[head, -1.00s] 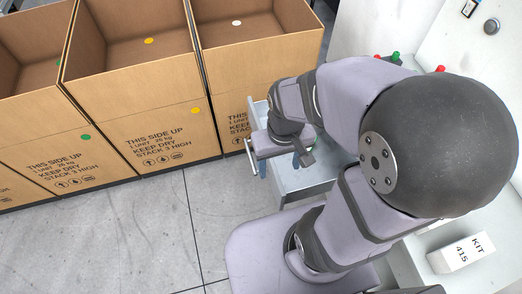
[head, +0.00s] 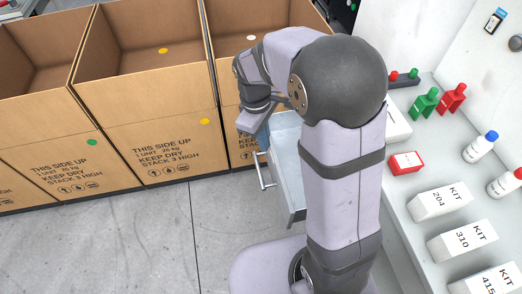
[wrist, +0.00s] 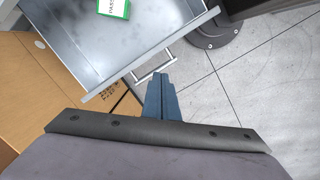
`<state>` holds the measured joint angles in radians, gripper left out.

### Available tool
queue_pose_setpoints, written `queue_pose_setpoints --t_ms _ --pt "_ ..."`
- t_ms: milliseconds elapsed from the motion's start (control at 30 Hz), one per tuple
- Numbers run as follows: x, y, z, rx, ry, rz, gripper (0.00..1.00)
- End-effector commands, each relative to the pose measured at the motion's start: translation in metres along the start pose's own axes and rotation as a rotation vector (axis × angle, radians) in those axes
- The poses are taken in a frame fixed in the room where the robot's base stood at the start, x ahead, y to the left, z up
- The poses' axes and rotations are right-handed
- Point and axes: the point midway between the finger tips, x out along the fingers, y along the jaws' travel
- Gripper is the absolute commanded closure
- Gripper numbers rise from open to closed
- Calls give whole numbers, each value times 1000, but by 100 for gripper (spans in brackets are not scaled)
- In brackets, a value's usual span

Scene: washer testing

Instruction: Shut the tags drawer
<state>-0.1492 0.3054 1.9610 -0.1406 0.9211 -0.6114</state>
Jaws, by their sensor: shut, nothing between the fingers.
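The tags drawer (head: 286,150) is a grey metal drawer standing open, with a bar handle (head: 266,171) on its front. In the wrist view I look into the drawer (wrist: 85,42); a green and white tag (wrist: 114,8) lies inside. My gripper (head: 261,140) is near the drawer's front corner in the head view, partly hidden by the arm. In the wrist view my gripper's blue fingers (wrist: 160,78) are shut and empty. Their tips are outside the drawer front, close to the handle bar (wrist: 155,66); I cannot tell whether they touch it.
Open cardboard boxes (head: 150,125) stand in a row behind and left of the drawer. A worktop at right holds KIT boxes (head: 440,202), a red box (head: 406,162), bottles (head: 480,147) and red and green items. The floor (head: 150,235) left of the drawer is clear.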

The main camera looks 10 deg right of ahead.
Motion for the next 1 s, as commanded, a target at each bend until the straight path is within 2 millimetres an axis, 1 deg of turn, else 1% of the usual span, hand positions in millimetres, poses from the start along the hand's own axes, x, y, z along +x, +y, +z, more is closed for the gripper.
queue_pose_setpoints --t_ms 33,100,200,300,400,533,767,867,1000 --pt "18 8 -20 -106 -15 10 100" --pt "28 18 -42 -246 -34 24 100" --pt "42 29 -70 -418 -61 41 100" --pt "53 36 -90 -553 -84 54 100" --pt "60 40 -104 -646 -102 62 100" --pt "64 43 -113 -708 -113 67 100" --pt "65 44 -114 -721 -115 68 100" --pt "70 44 -114 -720 -116 67 100" --pt "84 46 -112 -719 -117 66 100"
